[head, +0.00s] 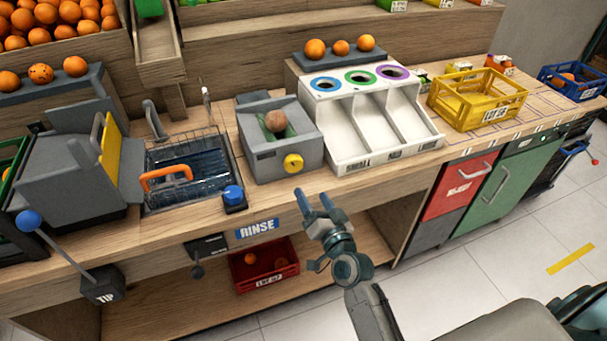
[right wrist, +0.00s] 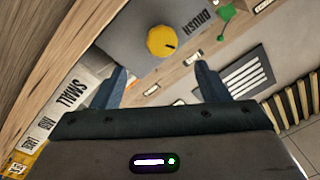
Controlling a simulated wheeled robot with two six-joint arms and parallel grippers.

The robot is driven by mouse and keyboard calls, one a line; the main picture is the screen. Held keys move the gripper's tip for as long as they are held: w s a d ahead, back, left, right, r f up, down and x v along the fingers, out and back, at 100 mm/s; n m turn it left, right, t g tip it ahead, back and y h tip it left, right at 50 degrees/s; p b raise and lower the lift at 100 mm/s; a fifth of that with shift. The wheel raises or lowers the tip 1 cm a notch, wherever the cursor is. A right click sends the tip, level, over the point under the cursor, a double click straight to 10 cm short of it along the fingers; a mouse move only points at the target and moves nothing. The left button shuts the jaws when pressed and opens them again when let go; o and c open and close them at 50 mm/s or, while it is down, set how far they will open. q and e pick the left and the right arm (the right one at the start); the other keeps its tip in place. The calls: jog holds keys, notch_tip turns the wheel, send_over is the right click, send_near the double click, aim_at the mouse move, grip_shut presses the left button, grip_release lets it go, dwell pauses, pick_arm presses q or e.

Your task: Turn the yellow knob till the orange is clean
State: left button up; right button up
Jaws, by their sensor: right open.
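The yellow knob (head: 293,163) sits on the front of the grey brush box (head: 262,160) in the head view. It also shows in the right wrist view (right wrist: 161,41), beyond my fingertips, with a dark mark on its rim. A brownish, dirty-looking orange (head: 275,121) rests in the open top of the box. My right gripper (head: 314,200) is open and empty, a little below and in front of the knob, not touching it. Its two fingers (right wrist: 160,80) point toward the knob in the right wrist view. My left gripper is not in view.
Left of the box is a wire-basket sink (head: 190,200) with an orange handle and a blue button (head: 233,195). A white sorting chute (head: 365,115) stands close on the right, then a yellow crate (head: 478,98). A red crate (head: 265,270) sits on the lower shelf.

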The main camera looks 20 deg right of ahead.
aim_at(295, 168)
jog(key=w+n+p, duration=0.2)
jog(key=w, duration=0.1)
jog(key=w+n+p, duration=0.2)
jog(key=w, duration=0.1)
jog(key=w+a+r+n+p, duration=0.1)
jog(key=w+n+p, duration=0.1)
jog(key=w+n, duration=0.1)
jog(key=shift+w+g+h, duration=0.2)
jog(key=shift+g+h, duration=0.2)
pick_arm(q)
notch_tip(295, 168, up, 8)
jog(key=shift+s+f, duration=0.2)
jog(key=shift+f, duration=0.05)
pick_arm(e)
jog(key=shift+w+f, duration=0.1)
jog(key=shift+w, duration=0.7)
jog(key=shift+c, duration=0.2)
jog(key=c, duration=0.9)
